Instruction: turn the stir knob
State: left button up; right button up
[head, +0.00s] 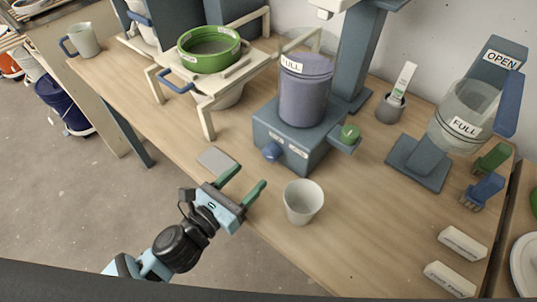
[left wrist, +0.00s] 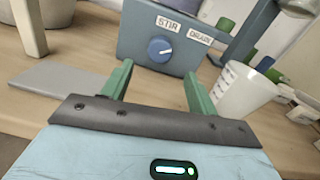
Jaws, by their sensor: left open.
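In the left wrist view the knob (left wrist: 160,50) has a white pointer line and sits below labels reading STIR (left wrist: 167,24) and DRAIN (left wrist: 200,37). My left gripper (head: 254,182) is open and empty, with green fingers. It is in front of the box and apart from the knob. In the left wrist view the knob appears beyond and between the fingers. My right gripper is not in view.
A white cup (head: 303,202) stands on the table right of my left gripper. A grey plate (head: 216,160) lies at the table edge to its left. A stand with a green sieve (head: 209,61) is behind left.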

aim_at(268, 157)
pick_arm(q)
jog(key=shift+x, duration=3.9)
jog(key=shift+d, duration=0.1)
jog(key=c, duration=1)
